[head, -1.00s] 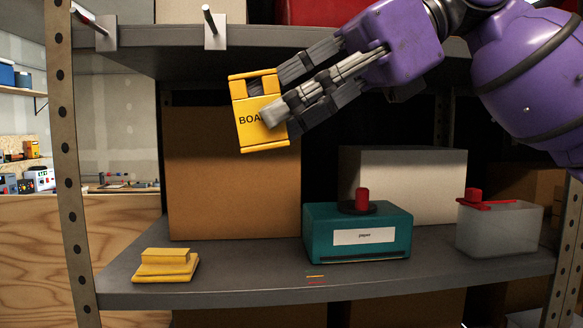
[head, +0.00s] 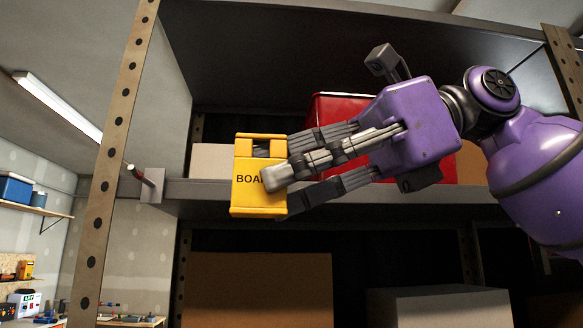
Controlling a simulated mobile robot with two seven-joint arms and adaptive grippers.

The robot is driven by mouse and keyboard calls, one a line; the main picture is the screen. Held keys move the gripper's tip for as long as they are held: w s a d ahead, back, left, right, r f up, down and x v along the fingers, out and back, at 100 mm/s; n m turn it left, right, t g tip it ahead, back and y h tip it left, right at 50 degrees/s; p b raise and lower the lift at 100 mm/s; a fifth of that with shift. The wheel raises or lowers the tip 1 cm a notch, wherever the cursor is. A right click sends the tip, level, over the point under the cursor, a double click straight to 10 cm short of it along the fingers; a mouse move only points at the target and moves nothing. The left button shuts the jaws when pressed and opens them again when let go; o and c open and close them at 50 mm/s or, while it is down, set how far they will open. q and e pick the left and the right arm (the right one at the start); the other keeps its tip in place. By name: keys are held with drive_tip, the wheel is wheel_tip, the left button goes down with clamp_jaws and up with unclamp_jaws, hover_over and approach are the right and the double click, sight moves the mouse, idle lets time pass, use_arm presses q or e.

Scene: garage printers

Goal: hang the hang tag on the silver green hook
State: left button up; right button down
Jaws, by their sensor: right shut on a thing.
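The hang tag (head: 247,202) is yellow, with a window near its top and lettering that begins "BOA"; fingers cover the rest. My right gripper (head: 272,168) is shut on the tag's right side and holds it upright in front of the upper shelf's edge. A silver hook (head: 151,187) with a plate and a peg sticks out of that edge, left of the tag and apart from it. No green-marked hook can be made out; the shelf edge behind the tag and gripper is hidden. My left gripper is not in view.
The upper shelf (head: 205,190) holds a pale box (head: 212,160) and a red container (head: 335,108). A perforated upright post (head: 118,130) stands left of the hook. Below are a brown box (head: 258,290) and a grey-white box (head: 440,308). The space between hook and tag is free.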

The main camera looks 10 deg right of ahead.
drive_tip(key=shift+w+a+f, duration=0.1)
drive_tip(key=shift+w+f, duration=0.05)
drive_tip(key=shift+w, duration=1.95)
drive_tip(key=shift+w+d+f, duration=0.15)
drive_tip(key=shift+w, duration=0.6)
drive_tip(key=shift+w+d+f, duration=0.1)
drive_tip(key=shift+w+f, duration=0.05)
drive_tip(key=shift+w, duration=0.55)
drive_tip(key=shift+w+f, duration=0.1)
drive_tip(key=shift+f, duration=0.05)
drive_tip(key=c, duration=2)
unclamp_jaws()
drive_tip(key=shift+c, duration=0.2)
drive_tip(key=o, duration=0.3)
drive_tip(key=shift+w+a, duration=0.2)
drive_tip(key=shift+a, duration=0.05)
drive_tip(key=shift+o, duration=0.5)
drive_tip(key=shift+w+f, duration=0.2)
drive_tip(key=shift+w, duration=0.7)
drive_tip(key=shift+s+d+r, duration=0.2)
drive_tip(key=shift+s+r, duration=0.2)
drive_tip(key=shift+s, duration=0.15)
